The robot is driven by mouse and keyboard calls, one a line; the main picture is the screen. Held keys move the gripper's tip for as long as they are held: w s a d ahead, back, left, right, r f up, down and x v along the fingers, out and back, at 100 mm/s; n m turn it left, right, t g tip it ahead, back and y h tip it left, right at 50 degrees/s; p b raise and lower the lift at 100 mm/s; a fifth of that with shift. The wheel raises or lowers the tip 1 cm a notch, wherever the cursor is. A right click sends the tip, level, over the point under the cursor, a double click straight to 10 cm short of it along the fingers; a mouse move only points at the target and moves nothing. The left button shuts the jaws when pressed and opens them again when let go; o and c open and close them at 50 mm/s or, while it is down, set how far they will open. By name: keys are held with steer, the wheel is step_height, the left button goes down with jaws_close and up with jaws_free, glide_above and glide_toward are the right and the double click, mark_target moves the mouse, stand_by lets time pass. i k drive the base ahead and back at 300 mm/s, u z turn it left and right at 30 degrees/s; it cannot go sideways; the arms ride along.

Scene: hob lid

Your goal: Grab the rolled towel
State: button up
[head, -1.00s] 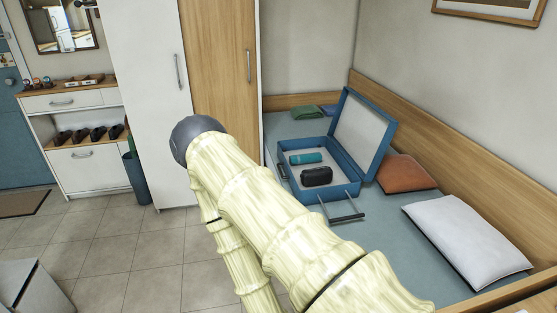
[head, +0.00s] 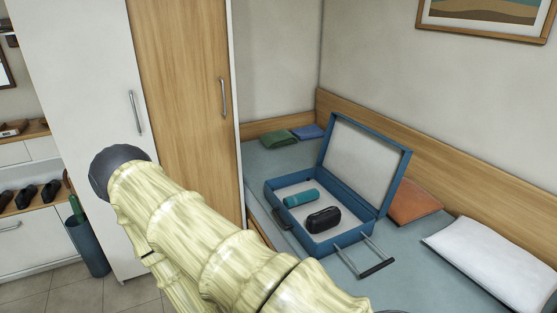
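A teal roll (head: 300,198), which looks like the rolled towel, lies in the left part of an open blue suitcase (head: 338,240) on the bed. A black case (head: 323,220) lies beside it, nearer to me. The suitcase lid (head: 365,165) stands raised on the right side. My pale yellow arm crosses the lower left of the head view, apart from the suitcase. My gripper does not show, so its state is hidden.
The bed (head: 415,285) holds a white pillow (head: 495,262), an orange cushion (head: 412,202) and folded green (head: 279,139) and blue (head: 308,132) cloths. The suitcase's pulled-out handle (head: 377,268) points towards me. A tall wardrobe (head: 185,110) stands left of the bed.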

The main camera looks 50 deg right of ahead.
mark_target(291, 201)
steer(key=i, duration=1.4)
steer(key=z, duration=2.15)
